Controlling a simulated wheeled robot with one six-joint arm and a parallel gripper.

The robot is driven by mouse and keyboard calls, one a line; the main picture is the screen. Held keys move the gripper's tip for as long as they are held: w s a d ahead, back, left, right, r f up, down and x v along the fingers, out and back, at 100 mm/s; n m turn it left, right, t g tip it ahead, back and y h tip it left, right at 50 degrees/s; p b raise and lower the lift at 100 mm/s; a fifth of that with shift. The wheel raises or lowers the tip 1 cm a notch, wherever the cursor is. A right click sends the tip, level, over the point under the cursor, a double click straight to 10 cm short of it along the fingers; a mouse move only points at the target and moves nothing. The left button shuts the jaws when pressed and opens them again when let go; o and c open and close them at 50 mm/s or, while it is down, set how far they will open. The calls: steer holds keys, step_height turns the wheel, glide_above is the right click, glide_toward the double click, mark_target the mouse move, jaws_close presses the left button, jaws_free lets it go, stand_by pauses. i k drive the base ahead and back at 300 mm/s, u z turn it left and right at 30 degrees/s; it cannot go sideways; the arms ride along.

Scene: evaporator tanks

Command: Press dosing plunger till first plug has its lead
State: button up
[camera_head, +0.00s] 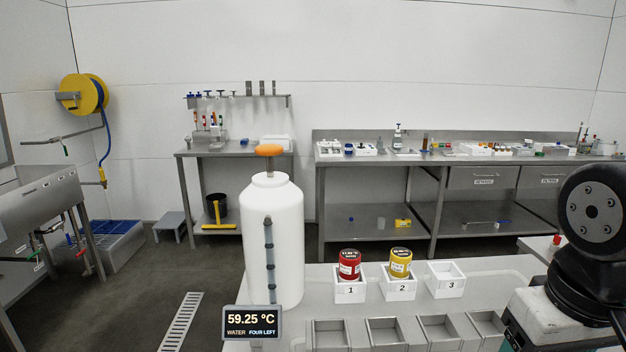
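A large white tank (274,228) stands left of centre. An orange knob (269,150) sits on a thin upright rod at its top and looks like the dosing plunger; the rod shows between knob and tank. A red labelled cylinder (349,265) stands in the white holder marked 1 (350,291). A yellow labelled cylinder (400,263) stands in the holder marked 2 (401,290). The holder marked 3 (446,285) is empty. I cannot tell whether the cylinders are the plugs, and no lead is discernible. My gripper is out of view; only dark arm links show at right.
A display (252,322) before the tank reads 59.25 °C, WATER, FOUR LEFT. Several open metal trays (383,330) line the bench front. Steel tables with small items (460,152) stand along the back wall. A hose reel (82,95) hangs at left. Space above the bench is clear.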

mark_target(269, 150)
steer(key=u, duration=0.05)
steer(key=k, duration=0.5)
steer(key=u, duration=2.15)
steer(key=i, duration=3.3)
steer(key=z, duration=2.6)
steer(key=i, duration=1.35)
steer(key=z, duration=0.05)
